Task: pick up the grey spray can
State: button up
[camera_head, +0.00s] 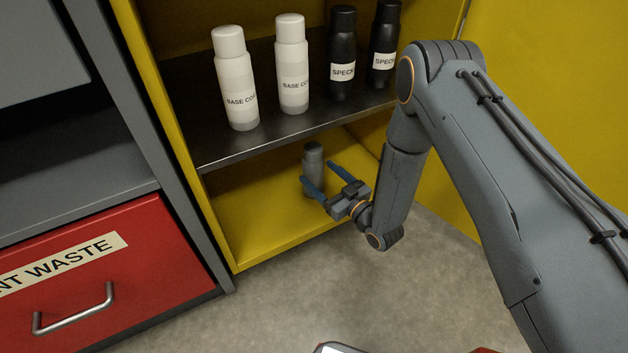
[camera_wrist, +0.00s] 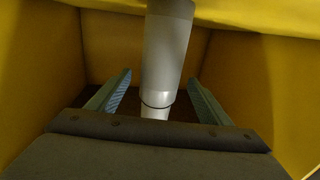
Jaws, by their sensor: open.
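The grey spray can (camera_head: 313,156) stands upright on the yellow floor of the cabinet's lower compartment. In the wrist view the can (camera_wrist: 167,50) appears upside down, centred between the two blue fingers, with clear space on each side. My gripper (camera_head: 318,173) is open and empty, reaching into the compartment at the can. The near finger covers part of the can's lower body in the head view. I cannot tell how far the can sits between the fingertips.
A dark shelf (camera_head: 290,130) lies above the can, close over my gripper. It carries two white BASE COAT cans (camera_head: 236,80) and two black cans (camera_head: 342,50). A yellow wall stands at right. A red waste drawer (camera_head: 110,270) is at left.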

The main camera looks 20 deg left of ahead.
jog(key=b+x, duration=0.4)
jog(key=x, duration=0.3)
jog(key=shift+w+a+b, duration=0.2)
jog(key=shift+a+b, duration=0.1)
jog(key=shift+b, duration=0.05)
jog(key=shift+c, duration=0.2)
jog(key=c, duration=1.4)
